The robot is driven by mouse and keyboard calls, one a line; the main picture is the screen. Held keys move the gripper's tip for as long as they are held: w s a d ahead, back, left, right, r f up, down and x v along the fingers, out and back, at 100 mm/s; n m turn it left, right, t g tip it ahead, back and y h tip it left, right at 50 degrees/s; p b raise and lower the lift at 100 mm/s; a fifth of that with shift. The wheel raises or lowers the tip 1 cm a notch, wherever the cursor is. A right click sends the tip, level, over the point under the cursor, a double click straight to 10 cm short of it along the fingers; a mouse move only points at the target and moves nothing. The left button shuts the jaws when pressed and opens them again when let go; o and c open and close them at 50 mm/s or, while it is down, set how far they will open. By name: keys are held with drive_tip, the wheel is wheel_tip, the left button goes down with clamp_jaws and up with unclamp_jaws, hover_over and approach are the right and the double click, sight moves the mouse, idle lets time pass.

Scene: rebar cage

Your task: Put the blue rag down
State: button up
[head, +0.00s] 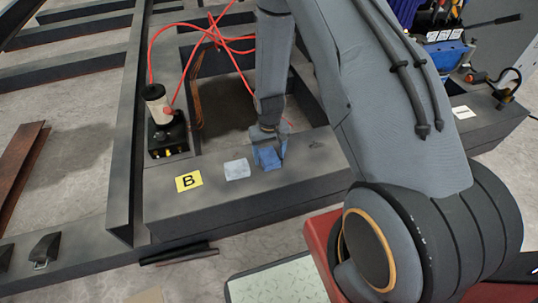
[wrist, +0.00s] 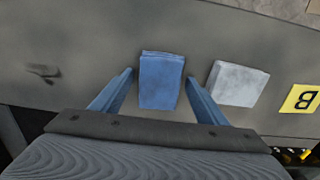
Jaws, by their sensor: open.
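The blue rag (head: 267,158) is a folded block lying on the dark steel beam (head: 215,205). In the wrist view the blue rag (wrist: 161,80) lies between my two fingers, with a gap on each side. My gripper (wrist: 160,85) is open around it. In the head view my gripper (head: 270,140) reaches down over the rag and hides part of it.
A pale grey-blue folded cloth (head: 237,169) and a yellow "B" label (head: 189,181) lie left of the rag. A device with a white cylinder and red hose (head: 160,110) stands further left. A blue tool box (head: 445,50) is at upper right.

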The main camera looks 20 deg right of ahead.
wheel_tip(320, 180, up, 12)
drive_tip(key=r+p, duration=0.1)
drive_tip(key=p, duration=0.2)
wheel_tip(320, 180, up, 17)
drive_tip(key=n, duration=0.1)
hover_over(269, 156)
drive_tip(key=s+a, duration=0.6)
drive_tip(key=s, duration=0.1)
drive_tip(key=s+a+r+n, duration=0.1)
drive_tip(key=s+a+r, duration=0.1)
drive_tip(key=s+r, duration=0.4)
drive_tip(key=s+a+r+n, duration=0.1)
drive_tip(key=s+r, duration=0.5)
drive_tip(key=s, duration=0.6)
drive_tip(key=shift+a+r+y, duration=0.3)
drive_tip(key=shift+a+r, duration=0.05)
drive_tip(key=shift+a, duration=0.05)
drive_tip(key=d+r+m+p, duration=0.3)
drive_tip(key=d+r+p, duration=0.6)
drive_tip(key=p, duration=0.9)
drive_tip(key=shift+d+r, duration=0.25)
drive_tip(key=shift+r, duration=0.5)
